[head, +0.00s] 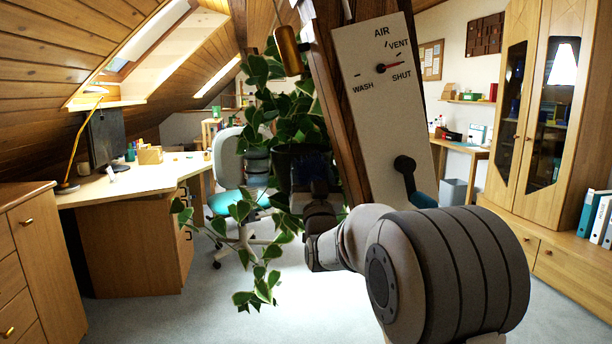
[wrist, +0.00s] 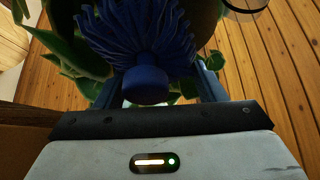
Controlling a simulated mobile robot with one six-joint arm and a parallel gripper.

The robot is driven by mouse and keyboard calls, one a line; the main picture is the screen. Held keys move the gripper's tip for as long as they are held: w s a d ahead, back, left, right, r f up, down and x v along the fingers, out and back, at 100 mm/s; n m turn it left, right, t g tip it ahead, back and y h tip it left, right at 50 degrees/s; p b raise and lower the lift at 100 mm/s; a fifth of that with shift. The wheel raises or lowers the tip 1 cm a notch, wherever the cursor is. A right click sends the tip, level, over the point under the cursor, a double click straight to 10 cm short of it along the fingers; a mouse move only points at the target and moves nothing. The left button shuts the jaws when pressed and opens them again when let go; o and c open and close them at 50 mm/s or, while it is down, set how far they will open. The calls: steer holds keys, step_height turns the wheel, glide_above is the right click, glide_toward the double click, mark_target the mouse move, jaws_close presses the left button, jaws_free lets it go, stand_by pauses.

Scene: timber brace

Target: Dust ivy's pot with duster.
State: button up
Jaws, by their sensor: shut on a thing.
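The ivy (head: 255,130) hangs beside the timber brace (head: 335,110) in the head view, its leafy stems trailing low. Its leaves also show at the top of the wrist view (wrist: 85,60). A dark brown rounded surface, which looks like the ivy's pot (wrist: 207,18), is behind the duster. The blue duster (wrist: 140,35) has its strands up against or very near that surface; I cannot tell if they touch. My gripper (wrist: 155,88) is shut on the duster's short blue handle. In the head view, my arm and the leaves hide most of the gripper and pot.
A panel (head: 375,100) marked AIR, VENT, SHUT and WASH, with a lever (head: 406,175), is close right of my gripper. A brass cylinder (head: 288,50) hangs above. A desk (head: 130,180) and chair (head: 228,165) stand left; a cabinet (head: 530,110) stands right. Carpet between is clear.

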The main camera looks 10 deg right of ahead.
mark_target(311, 158)
steer(key=shift+w+r, duration=0.1)
steer(key=shift+w, duration=0.3)
steer(key=shift+r, duration=0.1)
steer(key=shift+s+r, duration=0.25)
steer(key=shift+r, duration=0.55)
steer(key=shift+s+r, duration=0.2)
steer(key=shift+r, duration=0.6)
steer(key=shift+b, duration=0.4)
steer(key=shift+b, duration=0.35)
step_height(311, 158, down, 2)
steer(key=shift+w+d+b, duration=0.1)
steer(key=shift+w+b, duration=0.05)
steer(key=shift+b, duration=1.1)
steer(key=shift+w+f+b, duration=0.3)
steer(key=shift+f+b, duration=0.5)
steer(key=shift+b, duration=0.05)
steer(key=shift+r, duration=0.1)
